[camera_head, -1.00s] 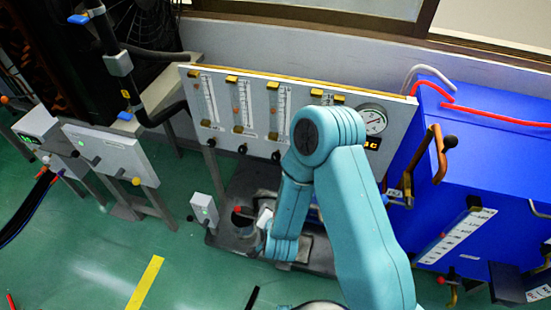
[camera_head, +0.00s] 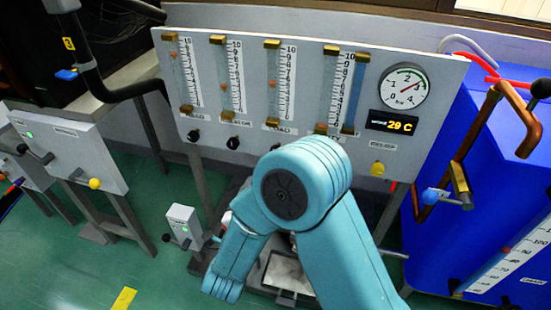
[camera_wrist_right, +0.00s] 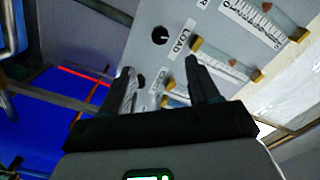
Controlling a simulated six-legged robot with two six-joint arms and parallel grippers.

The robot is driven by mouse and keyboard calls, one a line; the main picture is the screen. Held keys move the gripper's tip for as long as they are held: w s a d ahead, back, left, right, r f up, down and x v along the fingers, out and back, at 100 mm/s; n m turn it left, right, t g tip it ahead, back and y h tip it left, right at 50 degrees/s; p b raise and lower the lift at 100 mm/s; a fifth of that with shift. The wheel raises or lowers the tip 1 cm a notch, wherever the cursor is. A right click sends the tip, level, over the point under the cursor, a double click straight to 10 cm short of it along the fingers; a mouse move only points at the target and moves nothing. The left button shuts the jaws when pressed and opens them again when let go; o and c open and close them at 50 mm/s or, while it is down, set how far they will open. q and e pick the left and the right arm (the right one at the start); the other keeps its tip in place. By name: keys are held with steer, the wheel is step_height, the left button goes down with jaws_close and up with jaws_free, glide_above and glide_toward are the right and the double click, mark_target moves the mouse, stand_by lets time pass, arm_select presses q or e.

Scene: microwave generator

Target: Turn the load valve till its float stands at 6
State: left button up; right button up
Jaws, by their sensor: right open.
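My right gripper (camera_wrist_right: 163,88) is open, its two dark fingers apart with nothing seen between them. A black knob (camera_wrist_right: 160,35) beside the LOAD label (camera_wrist_right: 181,43) is on the grey panel, beyond the fingertips and a little left of the right-hand finger. Another black knob (camera_wrist_right: 140,82) shows near the left finger. My right forearm covers part of the panel's lower edge and hides the gripper. My left gripper is not in view.
A pressure dial (camera_head: 404,87) and a 29 C display (camera_head: 391,123) sit at the panel's right. A blue tank (camera_head: 480,215) with copper pipe (camera_head: 478,125) stands right of it. A small grey box (camera_head: 184,222) stands below the panel.

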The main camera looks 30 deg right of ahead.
steer(key=b+x, duration=0.2)
steer(key=x, duration=1.3)
steer(key=shift+w+d, duration=0.1)
steer(key=shift+d, duration=0.15)
